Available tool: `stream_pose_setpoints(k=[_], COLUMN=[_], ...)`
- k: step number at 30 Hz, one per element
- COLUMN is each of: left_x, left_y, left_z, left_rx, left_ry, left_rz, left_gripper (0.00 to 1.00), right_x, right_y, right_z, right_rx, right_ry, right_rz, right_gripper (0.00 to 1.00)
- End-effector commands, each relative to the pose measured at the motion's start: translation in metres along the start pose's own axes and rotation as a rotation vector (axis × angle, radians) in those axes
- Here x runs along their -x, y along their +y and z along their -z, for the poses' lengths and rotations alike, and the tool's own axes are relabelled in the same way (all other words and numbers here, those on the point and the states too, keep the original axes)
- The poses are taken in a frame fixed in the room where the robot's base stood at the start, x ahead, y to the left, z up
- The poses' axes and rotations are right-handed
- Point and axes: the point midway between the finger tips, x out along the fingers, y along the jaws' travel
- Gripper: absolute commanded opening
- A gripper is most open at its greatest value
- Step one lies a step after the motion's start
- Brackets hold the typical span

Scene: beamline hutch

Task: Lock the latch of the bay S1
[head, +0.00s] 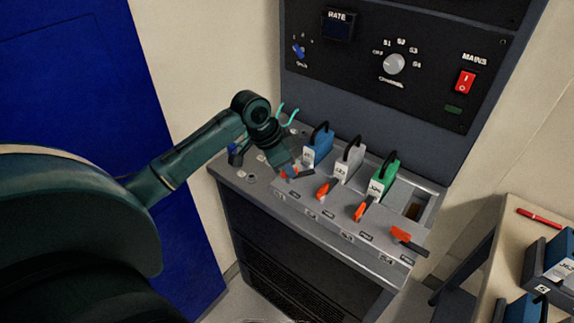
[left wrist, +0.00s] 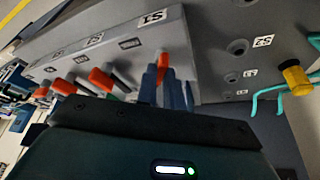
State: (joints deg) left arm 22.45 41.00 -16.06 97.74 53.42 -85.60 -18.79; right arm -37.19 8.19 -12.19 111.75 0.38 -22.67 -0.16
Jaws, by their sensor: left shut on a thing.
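The orange latch of bay S1 (head: 286,174) is at the left end of the row on the sloped bench panel, mostly hidden by my gripper in the head view. In the left wrist view, the S1 latch handle (left wrist: 163,60) stands between the fingers, close to the S1 label (left wrist: 152,17). My left gripper (head: 291,171) is shut on this handle; its blue-grey fingers (left wrist: 165,88) also show in the wrist view. A blue module (head: 322,147) with a black handle sits in the bay behind this latch. The latch's exact angle is hard to tell.
Further right are a grey module (head: 350,160), a green module (head: 386,172) and an empty slot (head: 413,210), with orange latches (head: 324,190) in front. Teal hooks (head: 289,114) stand behind my gripper. A side table (head: 512,240) with blue modules is at right.

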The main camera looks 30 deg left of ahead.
Motion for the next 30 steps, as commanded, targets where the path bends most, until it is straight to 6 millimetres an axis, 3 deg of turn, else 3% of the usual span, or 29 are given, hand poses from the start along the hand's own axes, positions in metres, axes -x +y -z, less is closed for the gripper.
stream_pose_setpoints(k=[15,30], left_x=[0.0005,0.0006], left_y=[0.0023,0.0026], left_z=[0.0011,0.0015], left_rx=[0.387,0.516], left_ry=[0.001,0.001], left_rz=[0.162,0.215], left_gripper=[0.0,0.0], right_x=[0.0,0.0], right_y=[-0.0001,-0.0001], right_z=[-0.0002,-0.0003], right_rx=[0.0,0.0], right_ry=[-0.001,-0.001], right_rz=[0.0,0.0], right_gripper=[0.36,0.36])
